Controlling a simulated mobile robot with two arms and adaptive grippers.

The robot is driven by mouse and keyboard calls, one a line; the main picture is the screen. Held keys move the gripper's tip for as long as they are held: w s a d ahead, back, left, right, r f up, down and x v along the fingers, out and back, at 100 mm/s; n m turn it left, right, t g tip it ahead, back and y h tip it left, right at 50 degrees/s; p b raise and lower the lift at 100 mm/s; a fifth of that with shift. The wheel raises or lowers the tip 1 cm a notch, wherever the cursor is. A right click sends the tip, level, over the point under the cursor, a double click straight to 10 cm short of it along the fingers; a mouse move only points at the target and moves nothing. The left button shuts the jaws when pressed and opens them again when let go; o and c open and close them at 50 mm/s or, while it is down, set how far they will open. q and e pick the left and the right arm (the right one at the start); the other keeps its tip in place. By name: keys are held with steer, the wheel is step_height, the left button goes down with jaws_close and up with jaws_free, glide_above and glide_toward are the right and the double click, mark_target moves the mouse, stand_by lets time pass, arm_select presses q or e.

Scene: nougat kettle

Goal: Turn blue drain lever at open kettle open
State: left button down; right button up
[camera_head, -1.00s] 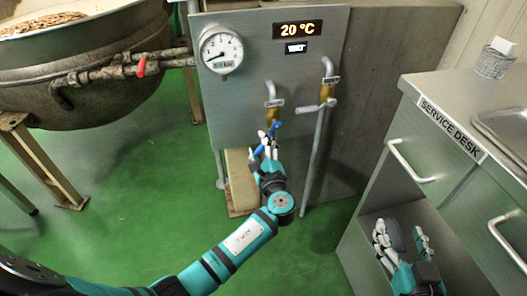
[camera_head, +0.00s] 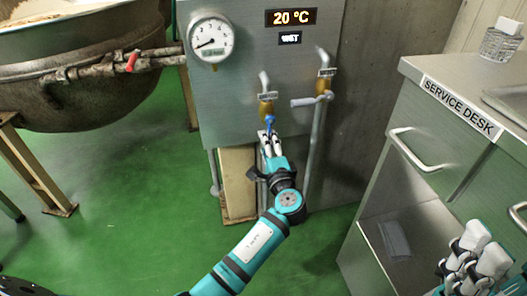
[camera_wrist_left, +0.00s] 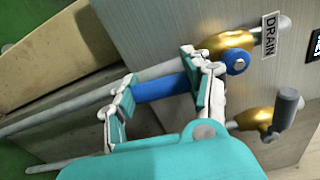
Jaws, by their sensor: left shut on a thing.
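The blue drain lever (camera_head: 270,122) hangs at a brass valve (camera_head: 266,106) on the grey panel beside the kettle (camera_head: 90,105). It points roughly downward. In the left wrist view the blue lever (camera_wrist_left: 160,89) runs between the fingers from its round pivot, by a label reading DRAIN (camera_wrist_left: 270,33). My left gripper (camera_head: 267,139) is shut on the lever; its fingers (camera_wrist_left: 162,88) partly cover it. My right gripper (camera_head: 472,260) is at the lower right, away from the lever, and its jaw state is unclear.
A second brass valve with a grey handle (camera_head: 312,101) and a vertical pipe stand close right of the lever. A gauge (camera_head: 211,40) and a 20 °C display (camera_head: 291,17) are above. The service desk (camera_head: 408,135) is at the right. Green floor (camera_head: 130,190) is clear at left.

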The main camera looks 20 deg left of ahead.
arm_select(q)
steer(key=shift+w+d+f+n+b, duration=0.2)
steer(key=shift+d+n+b, duration=0.1)
steer(key=shift+n+b, duration=0.25)
stand_by(0.4)
steer(key=c, duration=0.5)
jaws_free()
steer(key=shift+r, duration=0.1)
steer(key=v, duration=1.2)
steer(key=shift+d, duration=0.1)
